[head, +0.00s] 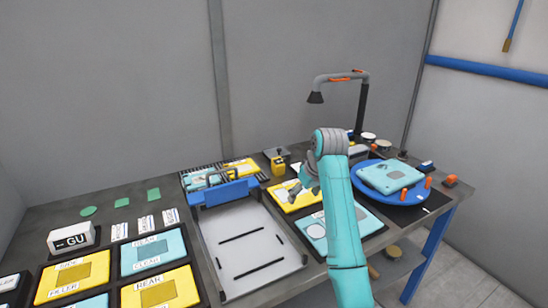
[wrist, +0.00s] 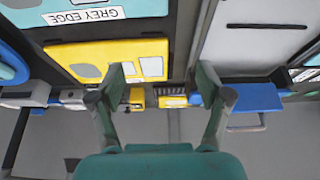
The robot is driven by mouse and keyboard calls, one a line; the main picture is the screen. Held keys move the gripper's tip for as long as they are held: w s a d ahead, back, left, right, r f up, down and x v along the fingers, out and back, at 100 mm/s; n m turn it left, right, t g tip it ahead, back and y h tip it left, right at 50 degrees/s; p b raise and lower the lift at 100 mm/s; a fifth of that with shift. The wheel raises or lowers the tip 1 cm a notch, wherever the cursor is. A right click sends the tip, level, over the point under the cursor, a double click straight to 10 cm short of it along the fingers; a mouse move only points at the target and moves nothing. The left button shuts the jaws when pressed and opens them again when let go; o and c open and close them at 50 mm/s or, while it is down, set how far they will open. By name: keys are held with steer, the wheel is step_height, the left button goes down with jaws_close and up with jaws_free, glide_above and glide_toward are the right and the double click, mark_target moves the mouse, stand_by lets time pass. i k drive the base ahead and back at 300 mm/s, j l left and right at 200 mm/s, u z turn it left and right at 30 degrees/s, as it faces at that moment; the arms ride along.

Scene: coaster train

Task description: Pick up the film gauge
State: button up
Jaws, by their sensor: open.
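No object is clearly readable as the film gauge, so I cannot tell which one it is. A small yellow block (head: 278,166) with a dark top stands at the back of the bench, behind my gripper (head: 306,188). A white block marked "GU" (head: 72,238) stands at the far left, away from my gripper. In the wrist view my gripper (wrist: 161,88) is open, with nothing held between its fingers. Small yellow pieces (wrist: 172,101) show beyond the fingertips there. A yellow panel (wrist: 110,60) with grey patches lies beside and beyond the left finger.
A white tray (head: 222,230) with a blue bar (head: 224,191) lies left of my arm. Several yellow and teal labelled panels (head: 153,252) lie at left. A blue round stand (head: 408,194) holds a teal piece at right. A black lamp (head: 361,108) rises at the back.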

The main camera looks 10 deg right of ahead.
mark_target(277, 166)
steer(key=i, duration=1.05)
